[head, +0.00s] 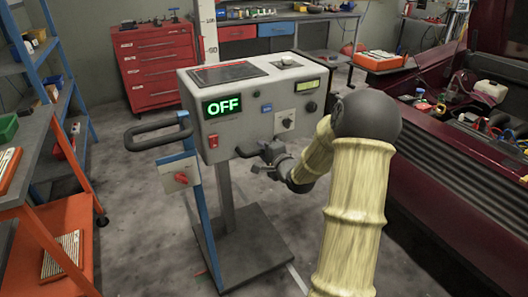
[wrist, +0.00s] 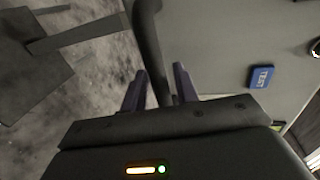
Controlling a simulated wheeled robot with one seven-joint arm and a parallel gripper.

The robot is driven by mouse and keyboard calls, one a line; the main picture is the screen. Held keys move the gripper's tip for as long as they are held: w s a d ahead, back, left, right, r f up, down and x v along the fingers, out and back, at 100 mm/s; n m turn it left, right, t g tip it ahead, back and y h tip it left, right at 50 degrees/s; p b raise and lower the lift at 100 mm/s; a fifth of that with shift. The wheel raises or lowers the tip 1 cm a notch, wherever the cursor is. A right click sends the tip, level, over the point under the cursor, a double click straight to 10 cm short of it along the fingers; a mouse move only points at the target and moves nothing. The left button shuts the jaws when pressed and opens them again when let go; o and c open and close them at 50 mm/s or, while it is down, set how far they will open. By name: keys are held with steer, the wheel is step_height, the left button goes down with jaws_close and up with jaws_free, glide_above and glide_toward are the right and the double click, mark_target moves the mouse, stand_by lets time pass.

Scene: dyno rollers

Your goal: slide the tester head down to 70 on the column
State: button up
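The tester head (head: 250,105) is a pale grey box high on a stand, with a green OFF display (head: 222,105) on its front. A white scale column (head: 208,32) rises behind it; its marks are too small to read surely. One dark handle (head: 150,138) sticks out at the box's left. Another dark handle (head: 243,153) is low on the front, beside my gripper (head: 268,163). In the wrist view, this handle bar (wrist: 149,45) runs between the two fingers of my gripper (wrist: 158,88). The fingers look apart, with small gaps beside the bar. A blue TEST button (wrist: 261,77) is at right.
A blue post (head: 204,220) with a red switch (head: 181,178) stands at the left of the stand. The dark base plate (head: 250,250) lies on the floor. An orange cart (head: 75,220) is at left, a dark red car (head: 460,190) at right.

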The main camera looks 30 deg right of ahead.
jaws_close()
steer(key=shift+f, duration=0.15)
